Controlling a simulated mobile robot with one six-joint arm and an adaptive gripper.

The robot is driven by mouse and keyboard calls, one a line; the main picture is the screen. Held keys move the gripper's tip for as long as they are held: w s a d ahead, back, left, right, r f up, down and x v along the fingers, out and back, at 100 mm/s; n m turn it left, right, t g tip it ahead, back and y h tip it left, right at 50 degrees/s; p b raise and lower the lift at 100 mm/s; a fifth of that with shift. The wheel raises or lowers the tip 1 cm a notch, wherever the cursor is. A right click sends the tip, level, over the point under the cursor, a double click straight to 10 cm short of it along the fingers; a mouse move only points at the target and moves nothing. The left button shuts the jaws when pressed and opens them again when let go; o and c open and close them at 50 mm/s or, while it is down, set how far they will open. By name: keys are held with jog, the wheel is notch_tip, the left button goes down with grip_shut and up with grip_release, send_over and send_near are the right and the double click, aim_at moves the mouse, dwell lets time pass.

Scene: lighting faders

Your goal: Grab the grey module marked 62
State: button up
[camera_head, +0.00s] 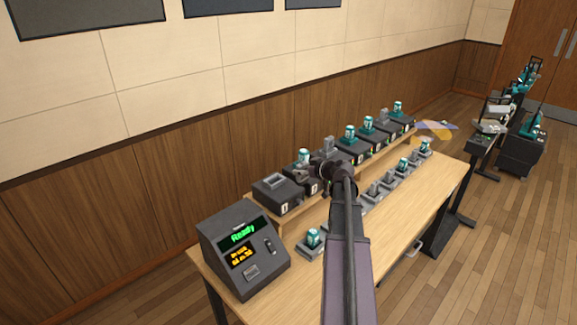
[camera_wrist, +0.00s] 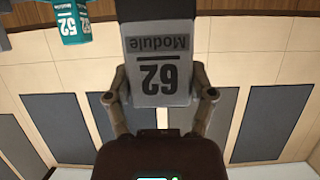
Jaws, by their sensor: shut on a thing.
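The grey module marked 62 (camera_wrist: 160,50) fills the middle of the wrist view, its label upside down there. My gripper (camera_wrist: 163,92) has one finger on each side of it and is shut on it. In the head view my gripper (camera_head: 318,171) is over the rear raised shelf, among the dark boxes. The arm and gripper partly cover that spot, and I cannot clearly make out the held module or whether it still touches its box.
A teal module marked 52 (camera_wrist: 69,24) is close beside the held one. Several dark boxes line the raised shelf (camera_head: 375,152), some bearing teal modules. More modules stand on the table (camera_head: 433,192). A console reading "Ready" (camera_head: 240,255) stands at the near left end.

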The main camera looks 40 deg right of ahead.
jog(key=shift+s+d+r, duration=0.1)
jog(key=shift+s+d, duration=0.15)
jog(key=shift+s, duration=0.35)
jog(key=shift+s+d+r, duration=0.1)
jog(key=shift+s+d, duration=0.2)
jog(key=shift+s, duration=0.3)
jog(key=shift+s+d, duration=0.25)
jog(key=shift+s, duration=0.35)
